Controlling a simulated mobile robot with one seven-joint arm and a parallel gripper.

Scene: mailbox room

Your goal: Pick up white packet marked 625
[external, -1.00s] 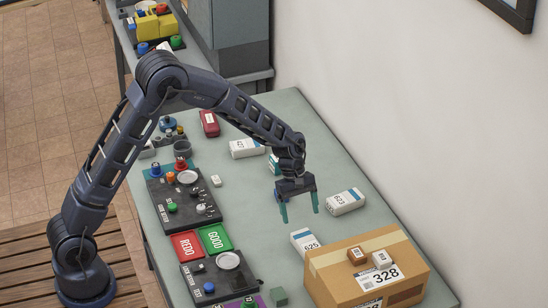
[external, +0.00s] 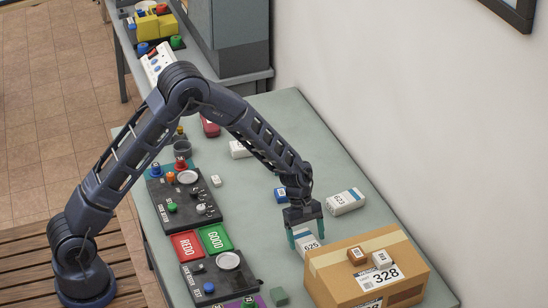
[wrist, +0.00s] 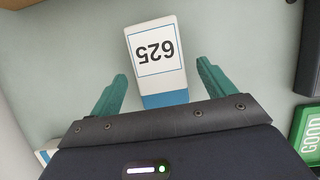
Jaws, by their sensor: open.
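The white packet marked 625 (external: 309,242) lies flat on the table beside the cardboard box, partly hidden by my gripper in the external view. In the wrist view the packet (wrist: 157,60) shows its label upside down and a blue band at its near end. My gripper (external: 306,240) is over the packet's near part in the external view. In the wrist view the open green fingers (wrist: 162,82) stand one on each side of the packet's blue end, with gaps on both sides. Nothing is held.
Another white packet marked 623 (external: 345,201) lies to the right.

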